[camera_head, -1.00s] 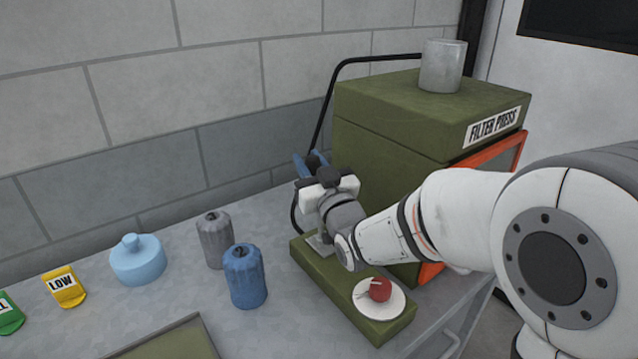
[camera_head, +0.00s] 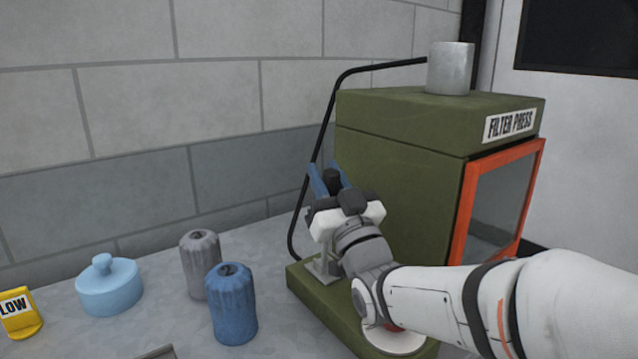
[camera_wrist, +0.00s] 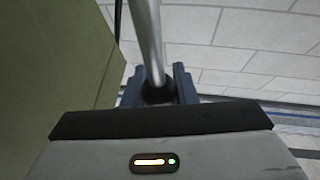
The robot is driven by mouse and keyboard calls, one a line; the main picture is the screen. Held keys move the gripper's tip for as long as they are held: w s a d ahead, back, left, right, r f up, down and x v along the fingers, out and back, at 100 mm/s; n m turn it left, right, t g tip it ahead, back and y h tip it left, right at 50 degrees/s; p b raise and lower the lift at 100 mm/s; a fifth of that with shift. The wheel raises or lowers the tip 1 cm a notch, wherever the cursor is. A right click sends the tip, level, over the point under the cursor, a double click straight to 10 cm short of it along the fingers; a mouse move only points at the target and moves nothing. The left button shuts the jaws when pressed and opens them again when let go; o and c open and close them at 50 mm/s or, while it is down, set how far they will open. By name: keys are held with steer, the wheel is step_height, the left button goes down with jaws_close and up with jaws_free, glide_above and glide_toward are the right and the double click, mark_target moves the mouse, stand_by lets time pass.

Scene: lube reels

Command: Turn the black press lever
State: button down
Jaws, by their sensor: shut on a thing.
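The black press lever shows as a black knob (camera_head: 332,180) held between the blue fingers of my gripper (camera_head: 328,178), beside the left side of the green filter press (camera_head: 400,160). In the wrist view, the knob (camera_wrist: 157,92) sits between the two blue fingertips (camera_wrist: 160,85), at the end of a grey metal rod (camera_wrist: 147,40). My gripper is shut on the knob. In the head view, my wrist hides much of the rod; a grey metal bracket (camera_head: 322,268) shows on the press's green base (camera_head: 318,305).
A blue ribbed canister (camera_head: 231,305), a grey one (camera_head: 200,262) and a light-blue lidded pot (camera_head: 109,288) stand left of the press. A black tube (camera_head: 312,160) loops behind my gripper. A grey cylinder (camera_head: 450,68) stands on the press.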

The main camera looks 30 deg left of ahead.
steer(key=shift+w+d+r, duration=0.1)
steer(key=c, duration=1.2)
jaws_free()
steer(key=shift+o, duration=0.2)
steer(key=s+d, duration=0.8)
steer(key=d, duration=0.2)
steer(key=shift+f, duration=0.35)
steer(key=shift+s, duration=0.1)
